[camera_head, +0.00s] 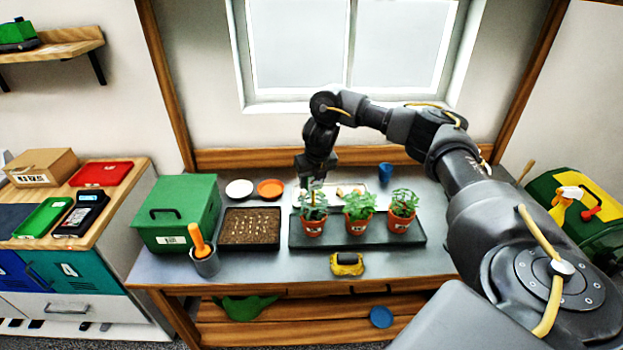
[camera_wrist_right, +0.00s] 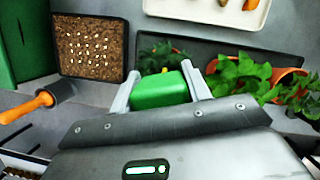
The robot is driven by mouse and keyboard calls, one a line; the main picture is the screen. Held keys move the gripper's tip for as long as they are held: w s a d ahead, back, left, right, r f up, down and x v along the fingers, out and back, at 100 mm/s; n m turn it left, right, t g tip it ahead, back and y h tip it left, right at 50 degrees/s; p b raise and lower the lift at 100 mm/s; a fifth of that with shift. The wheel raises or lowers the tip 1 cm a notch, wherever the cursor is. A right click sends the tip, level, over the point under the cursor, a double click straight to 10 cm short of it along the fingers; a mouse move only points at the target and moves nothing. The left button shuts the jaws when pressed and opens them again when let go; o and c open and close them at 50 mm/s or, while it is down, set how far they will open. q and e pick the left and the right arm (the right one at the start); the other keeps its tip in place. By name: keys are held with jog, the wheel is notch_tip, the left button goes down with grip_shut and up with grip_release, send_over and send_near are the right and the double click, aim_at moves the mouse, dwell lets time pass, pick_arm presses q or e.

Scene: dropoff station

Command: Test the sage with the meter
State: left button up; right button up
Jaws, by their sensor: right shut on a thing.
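Three potted herbs in terracotta pots stand in a row on a black tray (camera_head: 272,240): a left plant (camera_head: 313,207), a middle plant (camera_head: 358,206) and a right plant (camera_head: 404,203). Their labels are too small to read, so I cannot tell which is the sage. My right gripper (camera_head: 314,182) is above and behind the left plant, pointing down. In the right wrist view it is shut on a green block-like thing (camera_wrist_right: 160,90), apparently the meter's head. Any probe below it is hidden, so I cannot tell whether it touches soil. My left gripper is not in view.
A seed tray (camera_head: 250,243), a green box (camera_head: 176,220) and a grey cup with an orange-handled tool (camera_head: 203,250) stand left of the plants. A yellow-black item (camera_head: 347,264) lies in front. A white tray (camera_head: 345,187) and blue cup (camera_head: 385,172) are behind.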

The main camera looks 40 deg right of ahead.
aim_at(312, 189)
jog(key=shift+f, duration=0.25)
dwell(0.4)
jog(key=shift+f, duration=0.4)
jog(key=shift+f+b, duration=0.25)
jog(key=shift+b, duration=0.15)
jog(key=shift+f, duration=0.3)
jog(key=shift+f, duration=0.25)
dwell(0.6)
jog(key=shift+f+b, duration=0.4)
jog(key=shift+f+b, duration=0.35)
jog(key=shift+f, duration=0.35)
dwell(0.7)
jog(key=shift+f, duration=0.45)
